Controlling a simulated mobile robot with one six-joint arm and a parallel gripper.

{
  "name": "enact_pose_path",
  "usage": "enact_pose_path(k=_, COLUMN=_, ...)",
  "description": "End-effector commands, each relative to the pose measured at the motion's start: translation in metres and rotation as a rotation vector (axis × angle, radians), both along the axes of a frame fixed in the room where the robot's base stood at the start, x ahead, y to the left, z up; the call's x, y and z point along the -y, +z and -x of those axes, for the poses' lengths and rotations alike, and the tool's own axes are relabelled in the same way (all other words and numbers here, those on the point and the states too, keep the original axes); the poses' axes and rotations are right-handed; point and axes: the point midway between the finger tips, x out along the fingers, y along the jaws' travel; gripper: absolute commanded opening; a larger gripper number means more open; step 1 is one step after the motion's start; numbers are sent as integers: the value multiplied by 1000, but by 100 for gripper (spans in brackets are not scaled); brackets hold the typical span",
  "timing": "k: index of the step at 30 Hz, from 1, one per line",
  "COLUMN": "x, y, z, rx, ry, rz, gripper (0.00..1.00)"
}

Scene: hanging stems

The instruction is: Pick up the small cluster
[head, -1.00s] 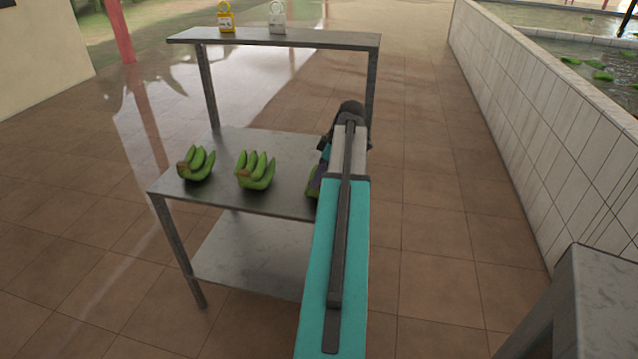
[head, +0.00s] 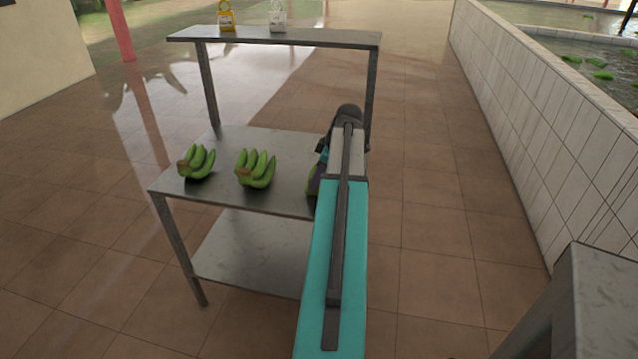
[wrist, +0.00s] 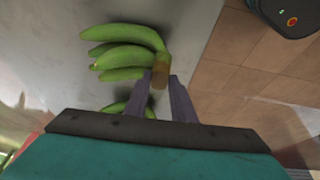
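In the wrist view a green banana cluster (wrist: 125,55) lies on the metal table, with its brown stem end (wrist: 159,76) toward my gripper (wrist: 164,84). One finger is on each side of the stem end, with little or no gap; whether they press on it I cannot tell. Part of another green cluster (wrist: 115,107) shows below, beside the left finger. In the head view two clusters lie on the table's middle shelf, one at left (head: 196,162) and one nearer the middle (head: 256,168). My arm hides most of the cluster at the right edge (head: 312,187).
The metal table (head: 230,198) has a raised top shelf (head: 330,39) above the arm's far end, holding a yellow (head: 226,17) and a white (head: 277,17) item. A low tiled wall (head: 560,120) stands at right. Tiled floor lies open between.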

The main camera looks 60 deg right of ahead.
Motion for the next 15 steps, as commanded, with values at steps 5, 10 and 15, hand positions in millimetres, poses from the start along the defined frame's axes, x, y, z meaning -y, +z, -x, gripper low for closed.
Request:
enact_pose_path(k=5, x=0, y=1, z=0, rx=2, ry=0, rz=2, gripper=0)
enact_pose_path(k=10, x=1, y=2, z=0, rx=2, ry=0, rz=2, gripper=0)
enact_pose_path(k=15, x=1, y=6, z=0, rx=3, ry=0, rz=2, gripper=0)
